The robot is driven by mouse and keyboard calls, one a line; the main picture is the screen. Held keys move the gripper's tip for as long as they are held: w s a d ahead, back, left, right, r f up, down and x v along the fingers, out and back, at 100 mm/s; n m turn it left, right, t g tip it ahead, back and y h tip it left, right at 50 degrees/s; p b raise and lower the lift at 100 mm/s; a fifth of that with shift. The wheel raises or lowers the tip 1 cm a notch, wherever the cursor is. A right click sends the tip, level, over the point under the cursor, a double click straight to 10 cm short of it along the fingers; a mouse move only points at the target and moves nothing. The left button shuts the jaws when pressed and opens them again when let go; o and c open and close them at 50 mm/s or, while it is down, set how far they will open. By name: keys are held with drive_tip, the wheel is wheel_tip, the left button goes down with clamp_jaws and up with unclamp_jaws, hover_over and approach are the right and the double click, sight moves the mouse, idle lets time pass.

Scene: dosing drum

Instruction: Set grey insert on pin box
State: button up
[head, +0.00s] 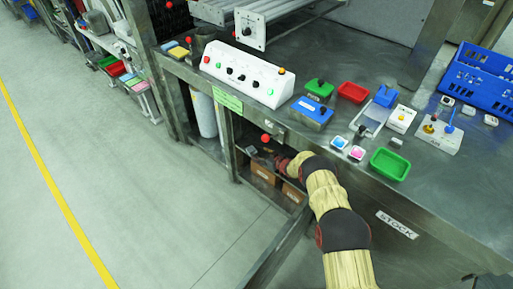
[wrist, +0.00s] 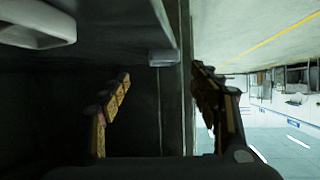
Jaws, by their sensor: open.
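A pale box with an upright yellow-orange pin and a blue pin (head: 438,132), which looks like the pin box, stands on the right of the steel bench in the head view. A small grey-white block (head: 396,142) lies to its left; I cannot tell whether it is the grey insert. My arm reaches down in front of the bench to the shelf opening below, and its end is hard to make out there. In the wrist view my gripper (wrist: 162,76) is open, its two fingers wide apart with nothing held. Neither pin box nor insert shows there.
The steel bench edge and a dark upright post (wrist: 174,110) lie close to my gripper. Brown boxes (head: 263,172) sit on the shelf below. A green tray (head: 390,164), a red tray (head: 353,92) and a blue crate (head: 480,82) stand on the bench.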

sight(249, 148)
drive_tip(key=b+x, duration=0.1)
drive_tip(key=x, duration=0.1)
drive_tip(key=shift+w+a+f, duration=0.15)
drive_tip(key=shift+a+f, duration=0.1)
drive_tip(key=shift+f, duration=0.05)
drive_tip(key=b+x, duration=0.2)
drive_tip(key=x, duration=0.1)
drive_tip(key=shift+a+f+b, duration=0.15)
drive_tip(key=shift+a+b, duration=0.1)
drive_tip(key=shift+b, duration=0.05)
drive_tip(key=shift+w+a+f+b, duration=0.15)
drive_tip(key=shift+w+a+b, duration=0.15)
drive_tip(key=shift+w+a, duration=0.15)
drive_tip(key=c, duration=0.3)
drive_tip(key=c, duration=1.1)
drive_tip(key=shift+r, duration=0.2)
